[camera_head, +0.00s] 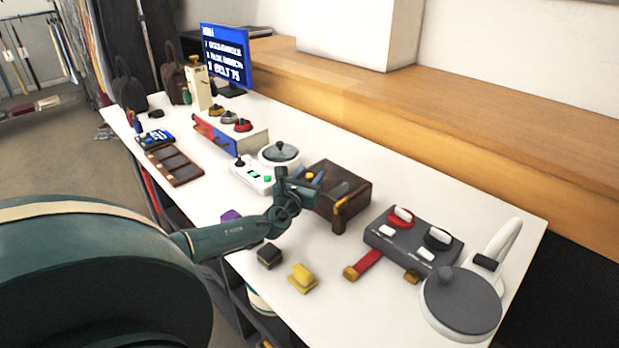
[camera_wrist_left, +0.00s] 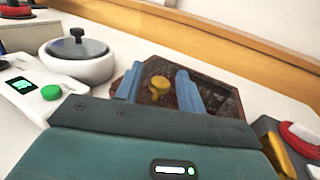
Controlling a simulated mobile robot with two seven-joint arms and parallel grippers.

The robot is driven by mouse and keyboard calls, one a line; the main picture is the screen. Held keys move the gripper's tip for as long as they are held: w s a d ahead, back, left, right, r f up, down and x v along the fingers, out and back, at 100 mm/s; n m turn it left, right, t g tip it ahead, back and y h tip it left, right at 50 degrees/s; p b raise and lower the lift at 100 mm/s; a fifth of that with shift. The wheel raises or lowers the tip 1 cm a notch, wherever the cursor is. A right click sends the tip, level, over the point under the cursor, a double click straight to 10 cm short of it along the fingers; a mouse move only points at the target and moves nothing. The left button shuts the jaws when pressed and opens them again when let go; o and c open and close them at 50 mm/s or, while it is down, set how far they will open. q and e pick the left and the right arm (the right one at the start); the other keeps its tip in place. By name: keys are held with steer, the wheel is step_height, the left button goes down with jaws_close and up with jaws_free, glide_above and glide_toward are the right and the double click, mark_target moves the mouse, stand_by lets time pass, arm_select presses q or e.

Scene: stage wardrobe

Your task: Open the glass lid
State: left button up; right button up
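A brown box (camera_head: 325,206) with a dark, see-through glass lid (camera_head: 345,180) stands mid-table, and the lid looks shut. A yellow knob (camera_head: 310,176) sits on the lid. In the left wrist view the knob (camera_wrist_left: 158,84) shows between the two blue fingers of my left gripper (camera_wrist_left: 157,88), with a gap on each side. My left gripper (camera_head: 308,181) is open at the lid's left part in the head view; whether it touches the knob or lid I cannot tell. The gripper hides part of the box. My right gripper is not in view.
A round white pot (camera_head: 280,155) and a white button panel (camera_head: 252,177) stand left of the box. A grey switch panel (camera_head: 412,238) and a white round device (camera_head: 462,302) stand to the right. Black (camera_head: 269,255) and yellow (camera_head: 303,278) blocks lie in front.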

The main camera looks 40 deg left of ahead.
arm_select(q)
jaws_close()
stand_by(0.5)
